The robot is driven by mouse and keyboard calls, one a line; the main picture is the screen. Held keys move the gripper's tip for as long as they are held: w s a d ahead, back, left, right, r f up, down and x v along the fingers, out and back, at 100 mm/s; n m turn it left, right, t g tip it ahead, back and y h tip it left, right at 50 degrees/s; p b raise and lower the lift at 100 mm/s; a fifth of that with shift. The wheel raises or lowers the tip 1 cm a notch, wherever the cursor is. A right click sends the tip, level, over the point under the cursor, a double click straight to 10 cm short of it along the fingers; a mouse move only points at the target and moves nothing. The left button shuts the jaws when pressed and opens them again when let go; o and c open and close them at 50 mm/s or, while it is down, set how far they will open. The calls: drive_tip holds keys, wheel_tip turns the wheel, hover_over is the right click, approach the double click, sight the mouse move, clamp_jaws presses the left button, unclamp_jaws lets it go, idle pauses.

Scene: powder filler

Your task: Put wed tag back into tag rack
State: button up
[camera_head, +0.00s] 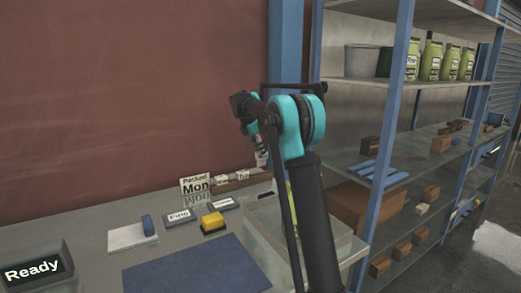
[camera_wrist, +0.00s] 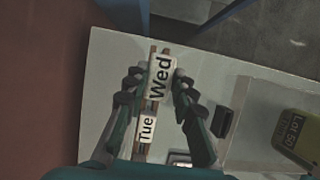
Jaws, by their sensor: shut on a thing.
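My gripper (camera_wrist: 159,84) is shut on the white wed tag (camera_wrist: 160,78), which reads "Wed" in black. In the wrist view the tag lies over the far part of the wooden tag rack (camera_head: 256,180). I cannot tell whether the tag touches the rack. The white Tue tag (camera_wrist: 146,130) stands in the rack, nearer the bottom of the wrist view, and looks smaller than the wed tag. In the head view my gripper (camera_head: 260,158) is above the rack's right part, partly hidden by my arm, and the wed tag is not clearly visible.
A "Packed Mon" sign (camera_head: 195,188) stands left of the rack. In front are a label block (camera_head: 181,216), a yellow-topped block (camera_head: 212,222), a blue mat (camera_head: 196,266) and a clear bin (camera_head: 262,234). A blue-post shelf (camera_head: 388,130) stands right. A yellow-green jar (camera_wrist: 297,135) shows in the wrist view.

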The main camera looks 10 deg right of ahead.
sight(260, 165)
drive_tip(key=shift+f, duration=2.15)
drive_tip(key=shift+f, duration=1.45)
drive_tip(key=o, duration=1)
